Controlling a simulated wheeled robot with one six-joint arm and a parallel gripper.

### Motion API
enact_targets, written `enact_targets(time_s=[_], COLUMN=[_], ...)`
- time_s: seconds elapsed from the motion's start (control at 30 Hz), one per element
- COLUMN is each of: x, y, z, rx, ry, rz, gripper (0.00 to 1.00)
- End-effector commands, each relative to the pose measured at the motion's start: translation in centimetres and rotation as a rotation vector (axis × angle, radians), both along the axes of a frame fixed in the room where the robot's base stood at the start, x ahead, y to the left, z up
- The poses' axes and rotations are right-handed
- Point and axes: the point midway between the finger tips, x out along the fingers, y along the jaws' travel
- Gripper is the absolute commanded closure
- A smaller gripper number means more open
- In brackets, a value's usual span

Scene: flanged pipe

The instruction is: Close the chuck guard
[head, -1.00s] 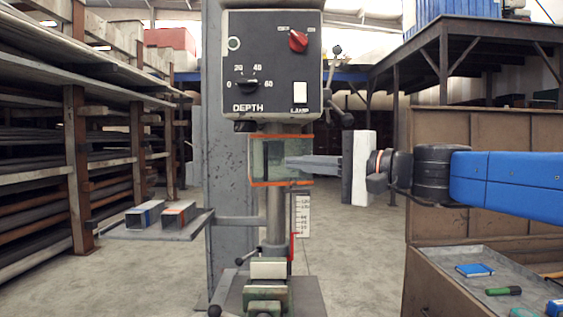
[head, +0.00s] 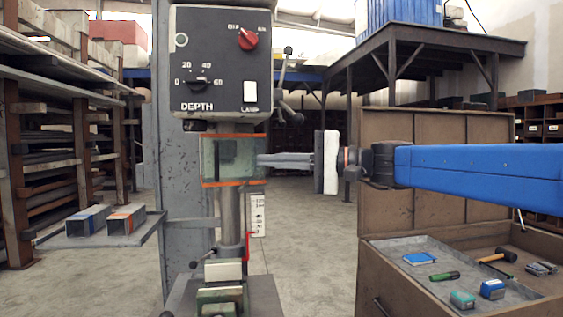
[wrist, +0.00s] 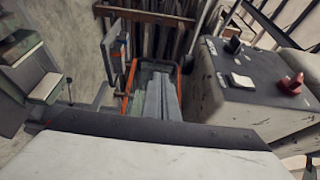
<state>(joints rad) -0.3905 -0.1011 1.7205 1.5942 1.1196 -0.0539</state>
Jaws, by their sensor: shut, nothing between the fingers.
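The chuck guard (head: 231,160) is a clear panel with orange top and bottom edges. It hangs upright below the drill head, across the chuck, which shows dimly through it. In the wrist view the orange frame (wrist: 128,82) of the guard is beyond my fingers. My gripper (head: 259,160) comes in from the right at the guard's height. Its fingers are together and empty, with the tips overlapping the guard's right edge in the head view. I cannot tell whether they touch it. The gripper also shows in the wrist view (wrist: 160,85), pointing into the guard's outline.
The drill head (head: 220,65) with knobs and a lamp switch is above the guard. The vise (head: 220,295) is below. A side shelf (head: 100,232) with two square tubes is at left. An open tool chest (head: 400,290) stands at right under my arm.

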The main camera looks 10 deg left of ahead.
Motion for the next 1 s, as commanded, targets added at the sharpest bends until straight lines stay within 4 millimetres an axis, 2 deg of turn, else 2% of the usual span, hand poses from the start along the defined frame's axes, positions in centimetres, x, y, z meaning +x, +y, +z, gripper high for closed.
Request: enact_targets(time_s=[0.3, 0.5, 0.7, 1.0], x=[0.3, 0.5, 0.5, 0.6], y=[5.5, 8.1, 9.2, 9.3], z=[-0.1, -0.1, 0.0, 0.0], rx=[-0.001, 0.0, 0.0, 0.0], ry=[0.001, 0.001, 0.0, 0.0], rz=[0.003, 0.002, 0.001, 0.0], gripper=[1.0, 1.0, 1.0, 1.0])
